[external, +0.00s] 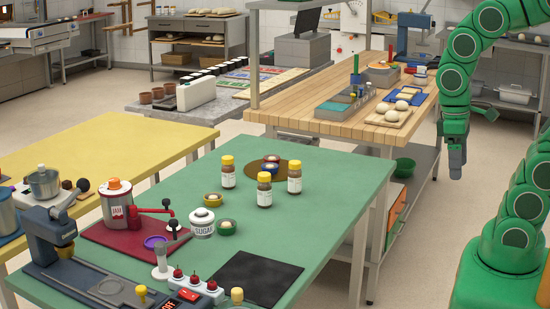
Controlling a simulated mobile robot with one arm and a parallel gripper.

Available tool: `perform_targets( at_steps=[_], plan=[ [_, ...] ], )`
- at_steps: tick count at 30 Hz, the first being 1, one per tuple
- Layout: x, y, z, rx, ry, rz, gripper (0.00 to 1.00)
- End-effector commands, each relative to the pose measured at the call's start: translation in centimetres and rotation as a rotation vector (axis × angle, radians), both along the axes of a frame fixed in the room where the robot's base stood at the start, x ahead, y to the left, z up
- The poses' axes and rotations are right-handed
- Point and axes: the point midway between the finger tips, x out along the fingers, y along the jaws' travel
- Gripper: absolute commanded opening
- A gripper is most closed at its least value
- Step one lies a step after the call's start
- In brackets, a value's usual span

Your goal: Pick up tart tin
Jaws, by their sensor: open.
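I cannot tell for sure which item is the tart tin. My gripper (457,172) hangs pointing down, to the right of the wooden bench and well apart from these pieces. It is open, and I see nothing between its fingers; the gap is small in this view.
Yellow-capped jars (264,189) and a sugar jar (202,223) stand near the small pieces. A red jam pot (117,204) and a dark machine (52,240) are at left. The wooden bench (310,98) holds dough and boxes. The green table's right side (330,200) is clear.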

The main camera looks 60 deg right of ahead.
Motion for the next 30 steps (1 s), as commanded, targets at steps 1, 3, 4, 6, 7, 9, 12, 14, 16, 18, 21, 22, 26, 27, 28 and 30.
perform_targets(
  at_steps=[1, 3, 4, 6, 7, 9, 12, 14, 16, 18, 21, 22, 26, 27, 28, 30],
  plan=[
    [0.0, -0.2, 0.1, -0.005, -0.005, -0.004, 0.86],
    [0.0, -0.1, 0.1, -0.005, -0.005, -0.003, 0.86],
    [0.0, -0.1, 0.1, -0.005, -0.005, -0.003, 0.86],
    [0.0, -0.1, 0.1, -0.005, -0.005, -0.004, 0.86],
    [0.1, -0.1, 0.1, -0.005, -0.005, -0.006, 0.86],
    [0.4, -0.1, 0.2, -0.006, -0.006, -0.017, 0.86],
    [1.6, -0.1, 0.3, -0.013, -0.007, -0.061, 0.86],
    [2.8, -0.1, 0.6, -0.019, -0.012, -0.104, 0.86],
    [4.4, 0.0, 0.9, -0.026, -0.02, -0.166, 0.86],
    [6.1, 0.1, 1.0, -0.033, -0.024, -0.231, 0.86],
    [8.6, 0.3, 1.2, -0.039, -0.034, -0.321, 0.86],
    [9.4, 0.4, 1.3, -0.041, -0.037, -0.348, 0.86],
    [12.6, 0.7, 1.3, -0.049, -0.045, -0.464, 0.86],
    [13.6, 0.8, 1.2, -0.051, -0.047, -0.5, 0.86],
    [14.4, 0.9, 1.2, -0.053, -0.05, -0.527, 0.86],
    [16.2, 1.1, 1.2, -0.056, -0.056, -0.591, 0.86]
  ],
)
